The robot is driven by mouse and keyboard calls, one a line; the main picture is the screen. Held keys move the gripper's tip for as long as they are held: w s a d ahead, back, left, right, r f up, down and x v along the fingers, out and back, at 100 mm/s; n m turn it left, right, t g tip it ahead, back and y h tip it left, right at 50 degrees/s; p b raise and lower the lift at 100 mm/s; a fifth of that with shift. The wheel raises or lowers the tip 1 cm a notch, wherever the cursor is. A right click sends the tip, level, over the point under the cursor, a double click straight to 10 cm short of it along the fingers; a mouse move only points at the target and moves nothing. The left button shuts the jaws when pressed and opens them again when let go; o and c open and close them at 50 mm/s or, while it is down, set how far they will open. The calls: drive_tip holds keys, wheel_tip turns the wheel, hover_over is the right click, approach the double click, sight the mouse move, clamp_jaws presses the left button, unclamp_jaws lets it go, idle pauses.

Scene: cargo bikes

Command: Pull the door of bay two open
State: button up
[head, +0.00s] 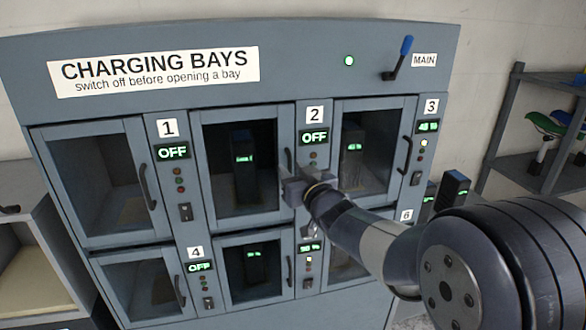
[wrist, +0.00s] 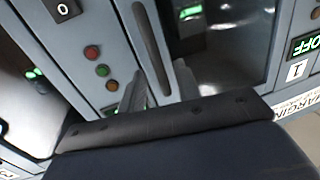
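The door of bay two (head: 213,125) is a grey-framed glass door on the upper row, closed. A battery with a green display stands behind its glass. The sign of bay two (head: 315,138) reads OFF. The door's dark upright handle (head: 288,160) is on its right side, partly hidden by my gripper (head: 293,190). In the wrist view the handle (wrist: 152,45) is a long dark bar. The two fingers of my gripper (wrist: 158,90) stand apart, one on each side of the handle's line, with gaps showing. I cannot tell how deep the handle sits between them.
The bay one door (head: 95,135) at the left and the bay three door (head: 375,105) at the right are closed. The main lever (head: 398,58) points up beside a lit green lamp (head: 349,60). A shelf (head: 530,165) with bicycle saddles stands at the right.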

drive_tip(key=shift+w+a, duration=0.1)
clamp_jaws()
idle(0.4)
